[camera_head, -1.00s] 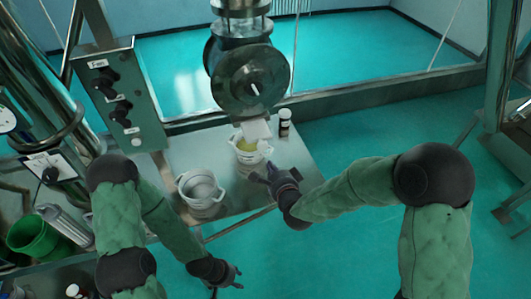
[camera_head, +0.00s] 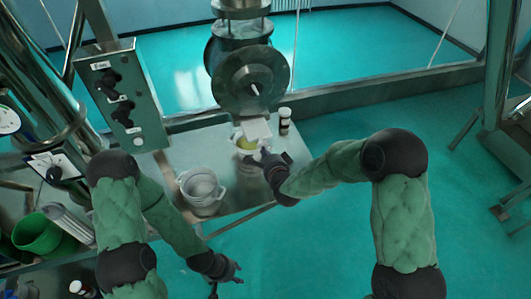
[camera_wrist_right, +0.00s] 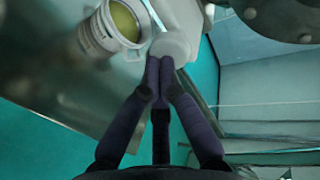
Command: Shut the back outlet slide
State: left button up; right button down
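The outlet slide is a white plate (camera_head: 257,129) at the foot of the round steel outlet in the head view; it also shows in the wrist view (camera_wrist_right: 182,18). A pale round knob (camera_wrist_right: 171,46) sits on its near end. My right gripper (camera_head: 263,157) is at this knob; in the wrist view its fingertips (camera_wrist_right: 160,62) are together and meet the knob's near edge, with nothing visible between them. Whether they press on it cannot be told. My left gripper (camera_head: 226,278) hangs low in front of the table, fingers apart and empty.
A white bucket with yellow contents (camera_wrist_right: 105,28) stands under the slide, close to my right gripper. An empty whitish bucket (camera_head: 201,191) stands left of it on the steel table (camera_head: 240,203). A control box (camera_head: 122,95) is at the left.

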aim_at(259, 137)
jog(key=w+b, duration=0.1)
jog(key=w, duration=0.1)
jog(key=w+a+b, duration=0.1)
jog(key=w+b, duration=0.1)
jog(key=w+a+b, duration=0.1)
jog(key=w, duration=0.1)
jog(key=shift+w+f+b, duration=0.25)
jog(key=shift+b, duration=0.05)
jog(key=shift+w+r, duration=0.1)
jog(key=shift+w, duration=0.2)
jog(key=shift+w+r, duration=0.1)
jog(key=shift+r, duration=0.15)
